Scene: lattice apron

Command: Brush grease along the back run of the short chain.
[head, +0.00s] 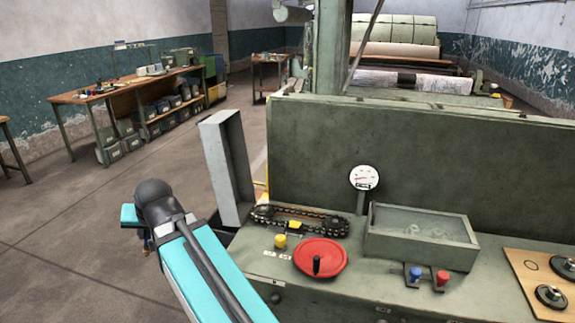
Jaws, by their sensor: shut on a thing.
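A short dark chain (320,213) runs in a flat loop around two sprockets on the left part of the green machine top. Its back run shows along the far side, behind a small yellow piece (294,224). My teal arm reaches up from the bottom, left of the chain. My gripper (147,240) is at the arm's far end, mostly hidden behind my wrist, out over the floor and well left of the chain. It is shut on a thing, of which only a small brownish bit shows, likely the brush. Its bristles are hidden.
A tall grey panel (226,165) stands just left of the chain, between it and my wrist. In front are a yellow knob (280,241) and a red handwheel (320,257). A green wall (450,150) rises behind.

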